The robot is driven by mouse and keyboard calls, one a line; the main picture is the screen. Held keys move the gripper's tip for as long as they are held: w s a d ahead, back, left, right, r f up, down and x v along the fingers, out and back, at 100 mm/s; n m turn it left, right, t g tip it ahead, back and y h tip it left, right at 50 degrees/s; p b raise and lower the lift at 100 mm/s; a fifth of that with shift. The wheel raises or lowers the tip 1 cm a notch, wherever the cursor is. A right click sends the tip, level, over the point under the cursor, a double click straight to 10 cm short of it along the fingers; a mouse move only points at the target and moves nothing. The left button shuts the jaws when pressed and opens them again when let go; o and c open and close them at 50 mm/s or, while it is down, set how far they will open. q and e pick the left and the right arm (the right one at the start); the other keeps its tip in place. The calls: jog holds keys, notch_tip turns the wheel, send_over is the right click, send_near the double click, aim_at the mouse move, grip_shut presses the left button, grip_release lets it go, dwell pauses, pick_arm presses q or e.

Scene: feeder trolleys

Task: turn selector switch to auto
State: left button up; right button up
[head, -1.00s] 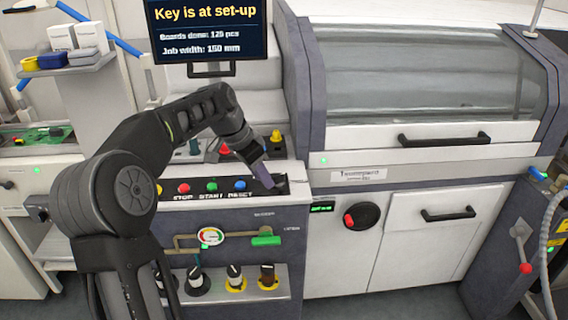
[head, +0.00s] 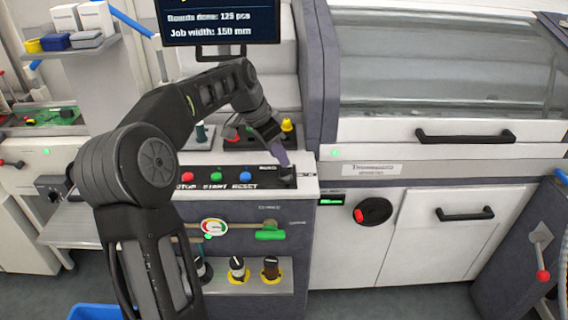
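My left gripper (head: 284,168) points down at the right end of the black button panel, on top of the grey cabinet. The selector switch (head: 288,181) is a small dark shape right below the fingertips. The fingers mostly hide it, so I cannot read its position or tell whether they grip it. Left of it on the panel are a red button (head: 187,177), a green button (head: 216,176) and a blue button (head: 245,176). The screen (head: 219,22) shows board count and job width; its top line is cut off. My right gripper is not in view.
The white machine with a clear hood (head: 440,60) stands to the right, with a red-handled rotary switch (head: 373,211). A gauge (head: 214,227) and green valve handle (head: 270,232) sit on the cabinet front. Several bottles stand on the shelf below. A blue bin (head: 95,312) is on the floor.

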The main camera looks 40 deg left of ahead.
aim_at(286, 172)
pick_arm(q)
jog(key=x, duration=0.5)
jog(key=shift+c, duration=0.2)
grip_shut()
dwell(0.4)
